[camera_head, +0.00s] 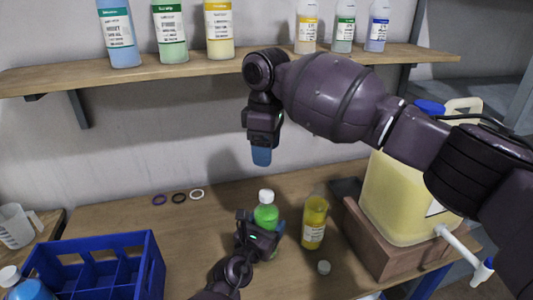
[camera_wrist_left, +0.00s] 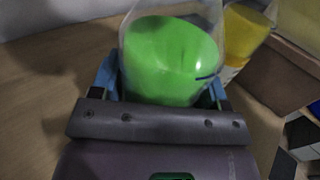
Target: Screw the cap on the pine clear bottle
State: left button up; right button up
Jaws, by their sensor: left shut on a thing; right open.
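The bottle of green liquid (camera_head: 266,214), which I take for the pine clear bottle, stands upright on the table with a white cap (camera_head: 266,196) on its top. I cannot tell how tight the cap is. My left gripper (camera_head: 267,226) is shut around the bottle's body. In the left wrist view the green bottle (camera_wrist_left: 172,60) sits between the blue fingers; its top is out of frame. My right gripper (camera_head: 261,155) is open and empty, blue fingertips pointing down, above the capped bottle and apart from it.
A yellow bottle (camera_head: 314,222) without a visible cap stands right of the green one. A blue crate (camera_head: 150,262) is at left, rings (camera_head: 178,197) behind, a large yellow drum (camera_head: 400,195) at right. A shelf (camera_head: 180,70) with bottles spans above.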

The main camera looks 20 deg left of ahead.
pick_arm(q)
jog(key=o, duration=1.8)
jog(key=s+a, duration=0.1)
jog(key=s, duration=0.9)
jog(key=shift+s+a, duration=0.3)
jog(key=shift+a, duration=0.1)
jog(key=shift+c, duration=0.2)
jog(key=s+a, duration=0.1)
jog(key=s, duration=0.7)
jog(key=shift+a, duration=0.2)
